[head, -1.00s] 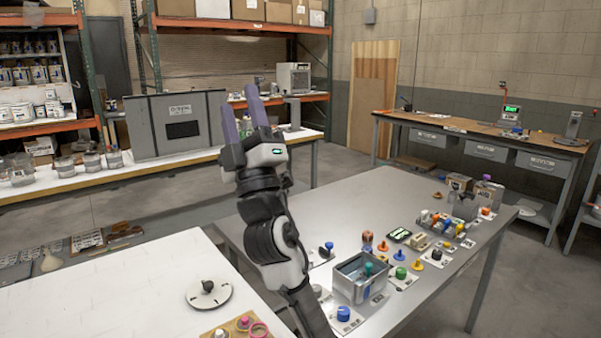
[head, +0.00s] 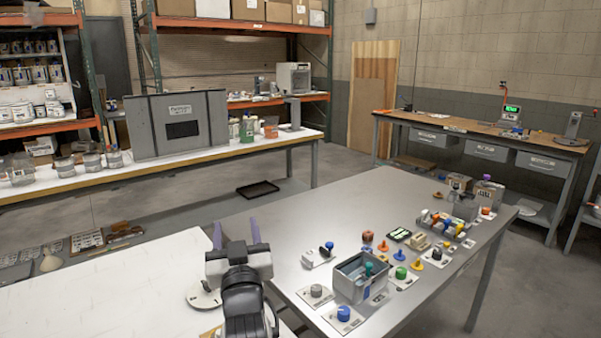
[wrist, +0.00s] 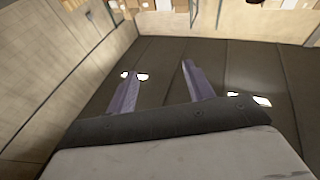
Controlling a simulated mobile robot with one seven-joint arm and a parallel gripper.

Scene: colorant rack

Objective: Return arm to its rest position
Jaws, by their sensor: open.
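My gripper (head: 236,236) is at the lower middle of the head view, above the gap between the white table and the grey metal table. Its two purple fingers point up and stand apart, with nothing between them.
The grey metal table (head: 330,205) holds a grey bin (head: 350,286), a blue-capped piece (head: 343,314) and several small coloured parts at its right. The white table (head: 90,290) is mostly bare, with a round disc (head: 200,297) partly hidden behind my gripper. A black tray (head: 258,189) lies on the floor.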

